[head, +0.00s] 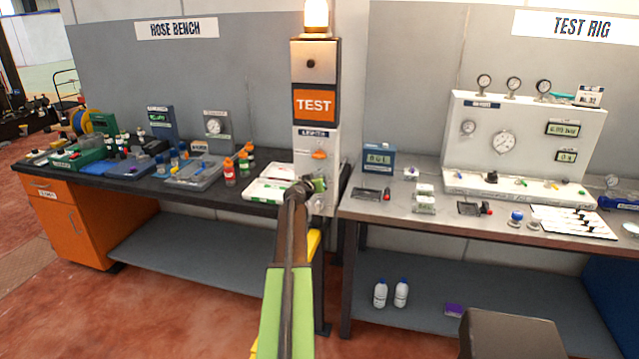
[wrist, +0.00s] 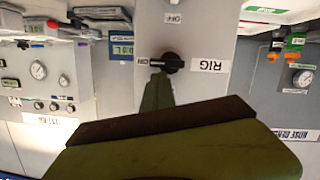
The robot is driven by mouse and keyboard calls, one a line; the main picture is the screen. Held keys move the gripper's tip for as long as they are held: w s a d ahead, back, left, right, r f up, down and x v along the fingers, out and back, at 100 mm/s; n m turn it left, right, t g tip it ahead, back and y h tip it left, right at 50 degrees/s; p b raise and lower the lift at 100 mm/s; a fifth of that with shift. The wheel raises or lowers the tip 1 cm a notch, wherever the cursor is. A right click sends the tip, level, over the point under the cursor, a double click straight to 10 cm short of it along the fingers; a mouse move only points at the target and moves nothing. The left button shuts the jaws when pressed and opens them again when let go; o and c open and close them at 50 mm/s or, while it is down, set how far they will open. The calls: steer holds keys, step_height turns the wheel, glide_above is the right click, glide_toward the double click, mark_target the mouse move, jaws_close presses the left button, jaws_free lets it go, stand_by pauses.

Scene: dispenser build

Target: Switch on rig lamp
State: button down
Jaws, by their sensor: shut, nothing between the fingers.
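A black rotary knob (wrist: 172,63) sits on a grey panel beside a RIG label (wrist: 210,65). The wrist view is upside down; an ON label (wrist: 142,61) is left of the knob and an OFF label (wrist: 173,18) is above it. The knob's narrow part points toward ON. My gripper (head: 309,187) is shut and empty at the lower part of the grey pillar (head: 333,140), its green fingertip (wrist: 158,90) close to the knob; contact is unclear. The lamp (head: 316,14) on top of the pillar glows. The gripper hides the knob in the head view.
The pillar bears an orange TEST sign (head: 314,104) and an orange switch (head: 319,154). The cluttered hose bench (head: 120,184) stands left. The test rig bench (head: 455,222) with a gauge panel (head: 525,125) stands right. White bottles (head: 380,294) stand on its lower shelf.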

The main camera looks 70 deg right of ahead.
steer(key=shift+w+r+p, duration=0.3)
steer(key=shift+r+p, duration=0.25)
steer(key=r+p, duration=0.4)
steer(key=shift+s+a, duration=0.15)
steer(key=shift+a, duration=0.1)
steer(key=p+v, duration=0.1)
steer(key=v, duration=0.8)
steer(key=shift+s+f, duration=0.4)
steer(key=shift+s, duration=0.1)
steer(key=shift+a, duration=0.1)
